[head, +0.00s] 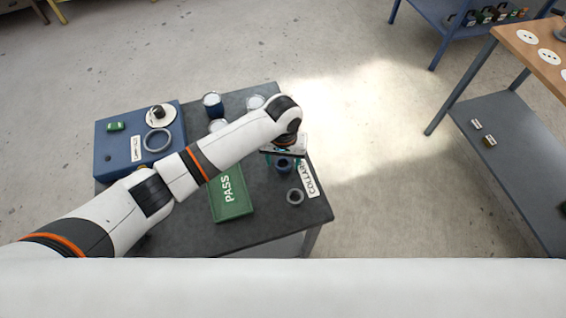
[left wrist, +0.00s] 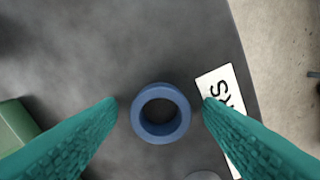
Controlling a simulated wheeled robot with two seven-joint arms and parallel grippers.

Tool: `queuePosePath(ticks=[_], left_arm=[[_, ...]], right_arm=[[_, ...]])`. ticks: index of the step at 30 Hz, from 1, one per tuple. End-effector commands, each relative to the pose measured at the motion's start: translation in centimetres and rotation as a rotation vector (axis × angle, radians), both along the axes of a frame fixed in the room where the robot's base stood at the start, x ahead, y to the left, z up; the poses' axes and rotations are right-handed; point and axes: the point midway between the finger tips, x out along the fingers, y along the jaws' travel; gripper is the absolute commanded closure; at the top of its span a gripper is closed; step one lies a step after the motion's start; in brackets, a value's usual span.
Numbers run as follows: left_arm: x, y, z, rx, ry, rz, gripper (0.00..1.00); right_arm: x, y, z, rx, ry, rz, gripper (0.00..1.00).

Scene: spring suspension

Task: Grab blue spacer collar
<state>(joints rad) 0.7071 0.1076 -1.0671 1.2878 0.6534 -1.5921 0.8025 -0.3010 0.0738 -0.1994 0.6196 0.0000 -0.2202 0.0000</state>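The blue spacer collar (left wrist: 160,132) is a short blue ring on the dark table, seen from above in the left wrist view. In the head view the collar (head: 283,166) shows just below my left gripper (head: 282,158), partly covered by it. In the left wrist view my left gripper (left wrist: 160,106) has its two teal fingers spread, one on each side of the collar. I see gaps between the fingers and the ring; nothing is held. My right gripper is in neither view.
A grey collar (head: 295,196) lies in front of the blue one. A COLLARS label (head: 309,180) lies along the right table edge. A green PASS tray (head: 232,208) is to the left. A blue fixture (head: 110,150) stands at the table's left.

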Motion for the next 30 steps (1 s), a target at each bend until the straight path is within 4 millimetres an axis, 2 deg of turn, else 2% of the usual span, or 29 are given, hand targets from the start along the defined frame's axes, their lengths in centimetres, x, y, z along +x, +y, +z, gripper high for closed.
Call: queuePosePath(ticks=[1, 6, 8, 17, 30], left_arm=[[0.0, 0.0, 0.0, 0.0, 0.0, 0.0, 0.49], [0.0, 0.0, 0.0, 0.0, 0.0, 0.0, 0.76], [0.0, 0.0, 0.0, 0.0, 0.0, 0.0, 0.84], [0.0, 0.0, 0.7, -0.001, -0.001, -0.001, 0.84], [0.1, 0.0, 8.6, -0.002, -0.003, 0.0, 0.84]], right_arm=[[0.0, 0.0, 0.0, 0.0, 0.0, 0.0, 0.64], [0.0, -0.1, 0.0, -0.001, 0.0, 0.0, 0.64], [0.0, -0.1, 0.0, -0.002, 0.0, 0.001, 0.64], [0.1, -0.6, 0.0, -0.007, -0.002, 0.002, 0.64], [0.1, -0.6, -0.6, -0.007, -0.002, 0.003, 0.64]])
